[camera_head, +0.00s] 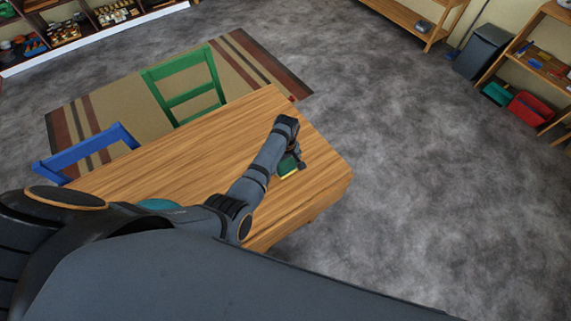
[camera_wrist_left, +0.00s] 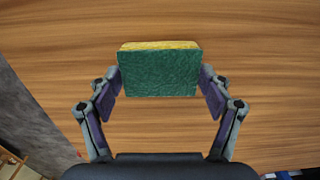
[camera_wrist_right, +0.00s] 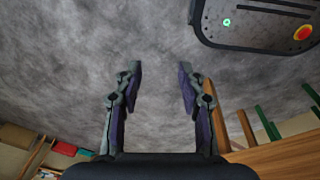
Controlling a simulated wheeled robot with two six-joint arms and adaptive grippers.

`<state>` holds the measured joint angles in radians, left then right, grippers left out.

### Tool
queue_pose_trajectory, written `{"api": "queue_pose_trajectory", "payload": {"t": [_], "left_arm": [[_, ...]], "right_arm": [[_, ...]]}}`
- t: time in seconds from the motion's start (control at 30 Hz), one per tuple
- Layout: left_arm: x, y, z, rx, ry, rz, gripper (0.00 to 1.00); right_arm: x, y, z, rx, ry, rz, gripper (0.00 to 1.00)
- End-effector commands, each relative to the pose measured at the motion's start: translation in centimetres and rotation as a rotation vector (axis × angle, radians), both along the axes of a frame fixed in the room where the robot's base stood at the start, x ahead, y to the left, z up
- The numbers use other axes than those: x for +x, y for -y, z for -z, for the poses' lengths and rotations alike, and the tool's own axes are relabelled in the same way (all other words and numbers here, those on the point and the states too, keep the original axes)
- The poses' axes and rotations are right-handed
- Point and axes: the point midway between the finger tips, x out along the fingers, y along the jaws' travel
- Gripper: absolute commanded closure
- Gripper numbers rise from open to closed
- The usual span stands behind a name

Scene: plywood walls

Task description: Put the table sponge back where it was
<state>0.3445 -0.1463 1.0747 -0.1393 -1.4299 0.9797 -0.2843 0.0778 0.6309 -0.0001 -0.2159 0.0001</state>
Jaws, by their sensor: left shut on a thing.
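The table sponge (camera_wrist_left: 158,74) is green on one broad face and yellow on the other. In the left wrist view it sits between the two fingers of my left gripper (camera_wrist_left: 160,88), which is shut on it. In the head view the sponge (camera_head: 288,171) shows below my left gripper (camera_head: 296,160), over the right part of the wooden table (camera_head: 180,160). I cannot tell whether it touches the tabletop. My right gripper (camera_wrist_right: 158,85) is open and empty in the right wrist view, with grey floor behind it. It is not visible in the head view.
A green chair (camera_head: 187,85) and a blue chair (camera_head: 88,150) stand at the table's far side, on a striped rug (camera_head: 240,60). A teal item (camera_head: 158,204) is partly hidden by my arm. Shelves with red and green bins (camera_head: 530,107) stand at right. Much of the tabletop is clear.

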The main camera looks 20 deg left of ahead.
Motion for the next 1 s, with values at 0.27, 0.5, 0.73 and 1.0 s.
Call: {"api": "queue_pose_trajectory", "payload": {"t": [0.27,0.5,0.73,1.0], "left_arm": [[0.1,0.0,0.3,-0.001,0.001,0.000,0.03],[0.1,0.0,0.3,-0.001,0.001,0.000,0.00],[0.1,0.0,-0.1,0.000,0.002,0.000,0.00],[0.1,0.0,-4.0,0.000,0.002,0.000,0.00]], "right_arm": [[-2.4,0.2,0.4,-0.003,-0.037,0.000,0.60],[-2.5,0.2,0.4,-0.003,-0.040,0.000,0.60],[-2.1,0.2,0.1,-0.003,-0.033,0.001,0.60],[-1.9,0.2,-3.8,-0.003,-0.029,0.000,0.60]]}}
